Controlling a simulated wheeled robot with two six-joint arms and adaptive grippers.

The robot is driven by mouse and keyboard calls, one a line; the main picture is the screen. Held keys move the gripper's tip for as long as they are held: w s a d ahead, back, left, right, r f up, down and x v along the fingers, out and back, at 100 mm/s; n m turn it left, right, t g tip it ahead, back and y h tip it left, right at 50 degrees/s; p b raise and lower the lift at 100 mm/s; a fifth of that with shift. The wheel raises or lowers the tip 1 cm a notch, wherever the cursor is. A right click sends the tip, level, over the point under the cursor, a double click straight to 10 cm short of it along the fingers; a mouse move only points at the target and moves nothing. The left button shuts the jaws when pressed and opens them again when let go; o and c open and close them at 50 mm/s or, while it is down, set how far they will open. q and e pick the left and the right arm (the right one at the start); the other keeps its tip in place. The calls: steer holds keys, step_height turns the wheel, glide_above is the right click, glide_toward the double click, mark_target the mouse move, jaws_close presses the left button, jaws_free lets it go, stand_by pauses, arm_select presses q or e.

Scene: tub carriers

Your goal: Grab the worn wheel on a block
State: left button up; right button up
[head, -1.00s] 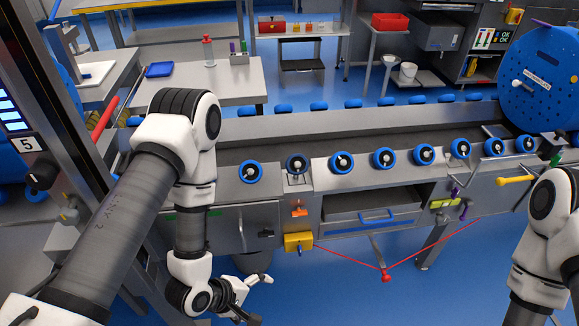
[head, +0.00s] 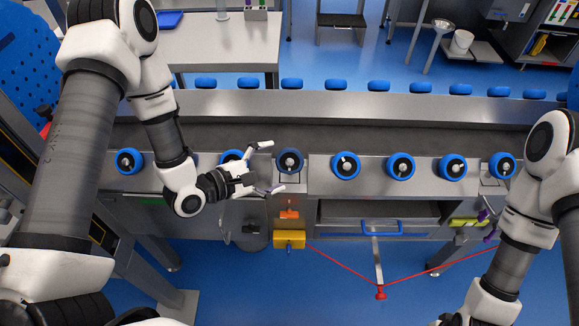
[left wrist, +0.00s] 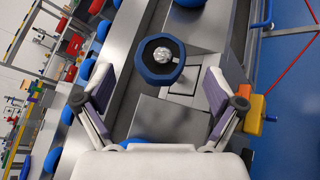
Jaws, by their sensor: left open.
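The worn wheel (head: 290,161) is a dull, dark blue-grey ring with a pale hub, on a small block at the front of the metal line. It is darker than the bright blue wheels beside it. My left gripper (head: 273,167) is open and empty, just left of this wheel, with its fingers pointing toward it. In the left wrist view the worn wheel (left wrist: 160,52) lies ahead, between and beyond the spread fingertips (left wrist: 158,80). I cannot tell the exact height gap. My right arm shows at the right, but its gripper is out of view.
Bright blue wheels (head: 346,165) stand along the front row; one (head: 232,158) is partly behind my left gripper. More wheels line the far rail (head: 335,105). A yellow box (head: 289,239) with red cords hangs below the block. An open drawer (head: 375,212) is to its right.

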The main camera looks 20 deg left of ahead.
mark_target(286, 163)
arm_select(q)
steer(key=x, duration=0.5)
steer(key=shift+w+d+f+p, duration=0.15)
steer(key=shift+w+f+p, duration=0.05)
steer(key=shift+f+p, duration=0.1)
steer(key=c, duration=1.7)
